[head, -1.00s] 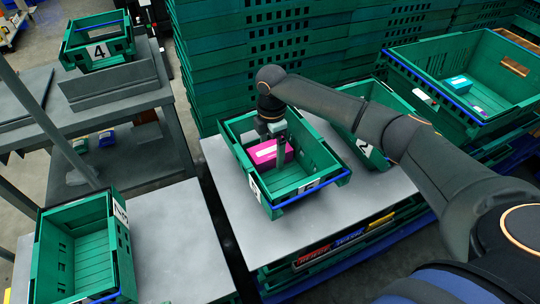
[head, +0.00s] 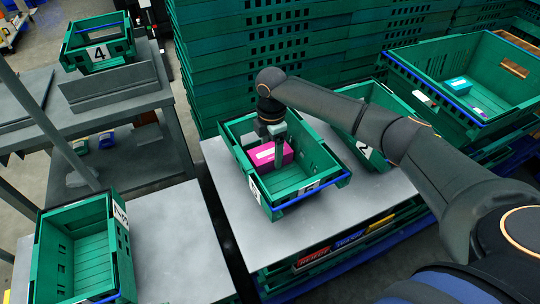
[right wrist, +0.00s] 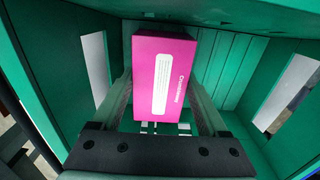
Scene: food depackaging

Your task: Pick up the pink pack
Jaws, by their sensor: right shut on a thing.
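The pink pack (head: 268,155) is a box with a white label, inside the green crate (head: 310,200) on the grey table in the head view. In the right wrist view the pink pack (right wrist: 163,80) stands between the two fingers of my right gripper (right wrist: 163,98). My right gripper (head: 276,150) reaches down into the crate and is shut on the pack. The crate's green walls and slatted floor surround the pack in the right wrist view. I cannot tell how far the pack is above the crate floor. My left gripper is not in view.
A green crate marked 2 (head: 377,158) stands right beside this crate, under my right arm. An empty green crate (head: 122,240) is at the lower left, and one marked 4 (head: 80,55) at the upper left. Stacked green crates (head: 230,60) rise behind. A crate (head: 430,80) at the right holds a blue pack.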

